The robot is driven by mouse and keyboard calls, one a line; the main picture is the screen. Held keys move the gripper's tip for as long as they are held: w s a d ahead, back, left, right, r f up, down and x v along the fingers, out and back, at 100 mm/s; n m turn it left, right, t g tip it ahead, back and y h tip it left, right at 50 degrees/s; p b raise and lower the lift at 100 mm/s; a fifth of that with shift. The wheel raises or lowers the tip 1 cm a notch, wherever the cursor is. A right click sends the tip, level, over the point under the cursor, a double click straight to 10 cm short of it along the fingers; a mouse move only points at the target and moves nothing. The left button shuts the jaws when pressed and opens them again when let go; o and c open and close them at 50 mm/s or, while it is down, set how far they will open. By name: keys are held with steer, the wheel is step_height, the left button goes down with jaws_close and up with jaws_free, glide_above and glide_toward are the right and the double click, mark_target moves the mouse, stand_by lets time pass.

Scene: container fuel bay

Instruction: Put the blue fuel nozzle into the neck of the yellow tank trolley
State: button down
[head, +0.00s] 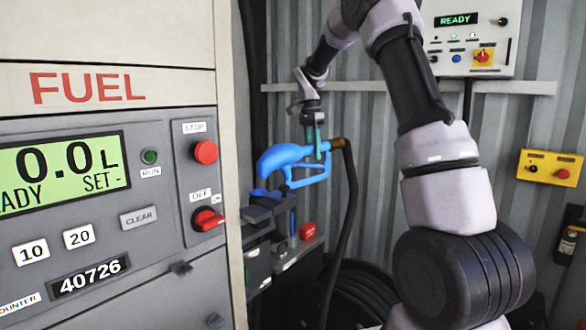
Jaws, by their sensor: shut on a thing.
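The blue fuel nozzle (284,158) is in the head view, just right of the fuel pump cabinet. Its body points left and its handle loop is below. A black hose runs down from its brass-coloured fitting (338,143) at the right end. My gripper (313,150) comes down from above and is shut on the nozzle near its hose end. The nozzle is above a dark holder (262,205) on the cabinet's side; I cannot tell whether they touch. The yellow tank trolley and its neck are not in view.
The fuel pump cabinet (110,100) fills the left, its display at 0.0 L. A coiled black hose (357,295) lies low in the middle. A control box reading READY (468,38) and a yellow button box (549,168) are on the corrugated wall at right.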

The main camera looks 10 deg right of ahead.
steer(key=shift+r, duration=5.8)
